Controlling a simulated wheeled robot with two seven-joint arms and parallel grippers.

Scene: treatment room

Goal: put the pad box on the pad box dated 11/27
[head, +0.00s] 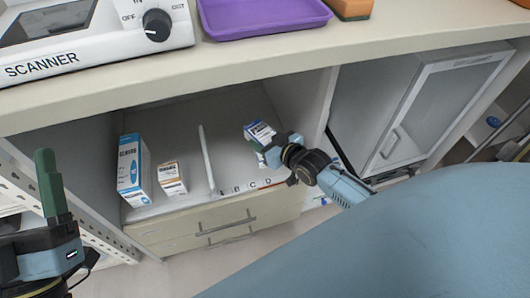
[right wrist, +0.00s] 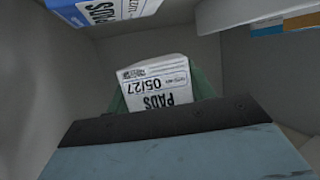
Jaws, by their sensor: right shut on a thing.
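My right gripper (head: 268,153) reaches into the open shelf compartment, right of the divider. In the right wrist view its green fingers (right wrist: 203,84) are shut on a white pad box (right wrist: 155,85) labelled PADS 05/27, which looks upside down there. A second pad box (right wrist: 105,10), blue and white, shows at the upper left, apart from the held one; its date is partly cut off and seems to end in 27. In the head view a blue-and-white box (head: 259,131) shows at the right gripper's tip, partly overlapped. My left gripper (head: 50,185) is at the left edge, away from the shelf.
A blue-and-white carton (head: 132,170) and a small brown-and-white box (head: 171,178) stand left of the white divider (head: 207,158). The countertop (head: 270,52) overhangs the compartment. A scanner (head: 90,35) and a purple tray (head: 262,18) stand on top. Drawers (head: 215,222) lie below.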

